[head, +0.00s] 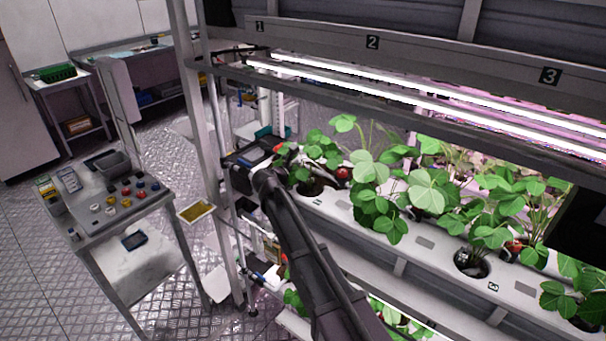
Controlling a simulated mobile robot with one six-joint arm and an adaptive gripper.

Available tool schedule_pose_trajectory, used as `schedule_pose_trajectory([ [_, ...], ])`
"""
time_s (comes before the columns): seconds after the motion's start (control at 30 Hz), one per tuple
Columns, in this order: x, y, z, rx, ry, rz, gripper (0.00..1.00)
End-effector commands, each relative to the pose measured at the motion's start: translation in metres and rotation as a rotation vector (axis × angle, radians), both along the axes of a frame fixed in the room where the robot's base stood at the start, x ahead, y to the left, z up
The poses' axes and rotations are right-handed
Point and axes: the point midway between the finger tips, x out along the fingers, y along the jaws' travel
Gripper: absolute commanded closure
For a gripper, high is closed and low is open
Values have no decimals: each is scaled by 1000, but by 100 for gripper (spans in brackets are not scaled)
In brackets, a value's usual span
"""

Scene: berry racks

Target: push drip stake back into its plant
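Strawberry plants (375,180) grow in round holes along a white trough (415,240) on the rack. One pot (471,263) shows its dark rim and growing medium in its hole. I cannot make out a drip stake; it is too small or hidden by leaves. My arm reaches up from the bottom middle to the left end of the trough. My gripper (272,158) is at that end, beside the leftmost plant (318,155). Its fingers are too small and dark to tell whether they are open or shut, or hold anything.
Rack posts and lit lamp bars (400,98) frame the trough above and at the left. A yellow card (196,211) hangs by the post. The floor between bench and rack is mostly clear.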

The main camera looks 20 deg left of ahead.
Motion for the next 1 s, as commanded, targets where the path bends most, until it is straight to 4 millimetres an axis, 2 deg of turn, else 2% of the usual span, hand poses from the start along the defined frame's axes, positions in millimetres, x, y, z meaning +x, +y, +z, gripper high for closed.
schedule_pose_trajectory([
  [0.77,0,0,-18,0,0,0,94],
  [0.8,0,0,-17,0,0,0,60],
  [0.9,0,0,-16,0,0,0,30],
  [0.93,0,0,-17,0,1,0,26],
  [1.0,0,0,-17,1,1,-1,26],
])
